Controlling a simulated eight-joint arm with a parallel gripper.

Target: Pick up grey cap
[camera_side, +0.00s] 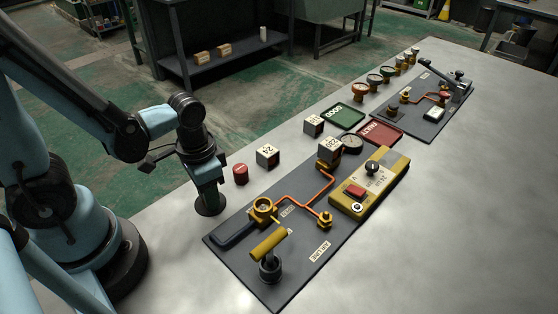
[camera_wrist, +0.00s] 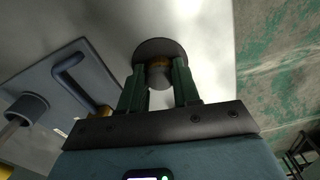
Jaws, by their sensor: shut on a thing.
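The grey cap (camera_side: 210,208) is a dark round disc at the table's near left edge, left of the dark board. In the wrist view the grey cap (camera_wrist: 160,45) shows as a wide disc with a brass-coloured part and a grey stub between the green fingers. My gripper (camera_side: 208,196) points down and is shut on the cap; it also fills the lower middle of the wrist view (camera_wrist: 159,75). I cannot tell whether the cap touches the table. The fingers hide part of it.
A dark board (camera_side: 300,262) with brass fittings and a copper pipe lies to the right. A red cylinder (camera_side: 240,174) and a numbered white cube (camera_side: 267,156) stand behind. A green tray (camera_side: 345,115) and a red tray (camera_side: 380,133) lie farther back. The front right table is clear.

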